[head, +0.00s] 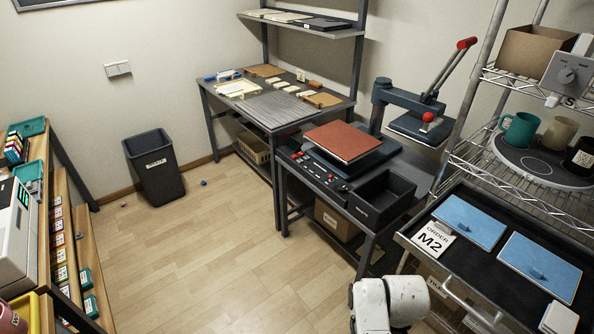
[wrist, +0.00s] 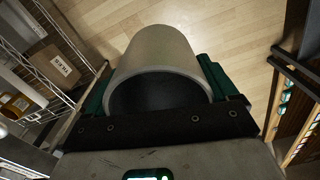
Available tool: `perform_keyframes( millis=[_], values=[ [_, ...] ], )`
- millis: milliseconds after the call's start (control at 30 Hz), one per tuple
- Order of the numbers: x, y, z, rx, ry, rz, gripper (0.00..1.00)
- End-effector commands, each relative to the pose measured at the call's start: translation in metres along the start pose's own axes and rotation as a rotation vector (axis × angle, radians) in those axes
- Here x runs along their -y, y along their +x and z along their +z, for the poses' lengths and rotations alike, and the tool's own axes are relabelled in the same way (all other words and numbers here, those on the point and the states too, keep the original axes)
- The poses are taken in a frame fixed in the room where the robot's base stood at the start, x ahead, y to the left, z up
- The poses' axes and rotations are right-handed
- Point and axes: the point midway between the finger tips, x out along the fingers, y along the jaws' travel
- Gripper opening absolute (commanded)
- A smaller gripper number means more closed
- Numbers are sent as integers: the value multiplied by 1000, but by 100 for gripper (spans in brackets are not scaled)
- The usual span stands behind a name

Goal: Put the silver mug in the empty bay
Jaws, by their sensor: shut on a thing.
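In the wrist view a silver-grey mug (wrist: 158,60) with a dark inside fills the middle, its open end toward the camera. My gripper (wrist: 155,95) is shut on it, with green finger pads showing on both sides. No handle shows. In the head view the gripper and this mug are out of sight. A round grey turntable (head: 510,168) on the right rack carries a teal mug (head: 520,129), a beige mug (head: 557,134) and a black mug (head: 581,157). Its front has a bare spot with a ring mark; I cannot tell whether this is the empty bay.
A cart (head: 468,252) with blue pads and an "ORDER M2" card (head: 433,239) stands below the rack. A press (head: 425,115) and an open black bin (head: 382,197) are left of it. A waste bin (head: 155,168) stands at the wall. The wooden floor (head: 200,260) is largely clear.

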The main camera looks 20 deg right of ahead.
Motion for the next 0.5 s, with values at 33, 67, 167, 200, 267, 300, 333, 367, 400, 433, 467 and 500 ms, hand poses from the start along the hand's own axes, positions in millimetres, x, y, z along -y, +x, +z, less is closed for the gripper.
perform_keyframes(
  millis=[33, 67, 167, 200, 267, 300, 333, 367, 400, 433, 467, 500],
  values=[
    [9, 0, -7, -3, 18, -5, 42],
    [14, 0, -11, -3, 28, -5, 42],
    [30, -3, -25, -3, 66, -6, 42],
    [37, -5, -31, -3, 83, -6, 42],
    [47, -8, -40, -4, 107, -6, 42],
    [53, -10, -46, -4, 122, -4, 42],
    [57, -12, -49, -4, 131, -5, 42],
    [59, -13, -52, -2, 140, -3, 42],
    [63, -15, -56, -2, 149, -4, 42],
    [65, -16, -57, -2, 154, -2, 42],
    [66, -17, -59, -2, 158, -1, 42],
    [68, -18, -61, -2, 164, -2, 42]
  ],
)
